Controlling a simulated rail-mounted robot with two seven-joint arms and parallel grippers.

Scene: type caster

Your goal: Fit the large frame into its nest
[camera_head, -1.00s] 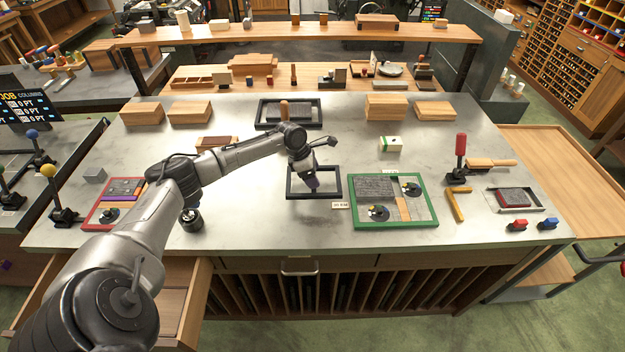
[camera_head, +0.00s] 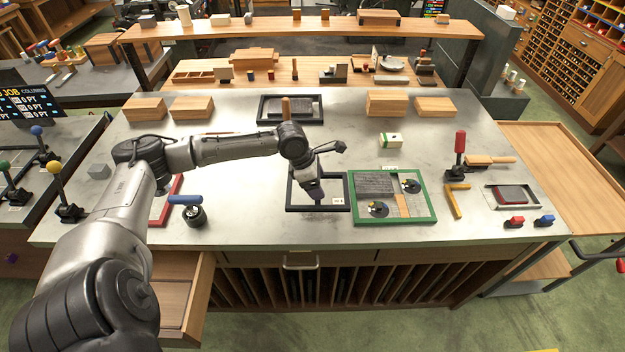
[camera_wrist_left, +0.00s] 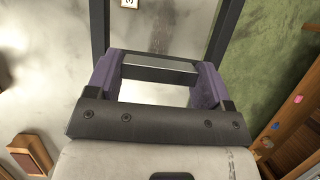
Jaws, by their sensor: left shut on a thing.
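A dark rectangular frame (camera_head: 290,193) is at the middle front of the table, just left of the green frame (camera_head: 435,208). My left gripper (camera_head: 315,194), with purple fingers, is shut on the dark frame near its front part. In the left wrist view, the frame's dark side bars (camera_wrist_left: 228,28) run away beyond the gripper (camera_wrist_left: 155,82), with a crossbar between the fingers. The arm hides part of the frame's back bar. A small label (camera_head: 337,200) shows inside the frame's opening. I cannot tell whether the frame touches the table. My right gripper is not in view.
The green frame holds type blocks and two round pieces. A blue-handled tool (camera_head: 186,201) stands at left by a red frame (camera_head: 173,195). Another dark tray (camera_head: 262,112) lies at the back. A yellow angle piece (camera_head: 454,202) lies right of the green frame.

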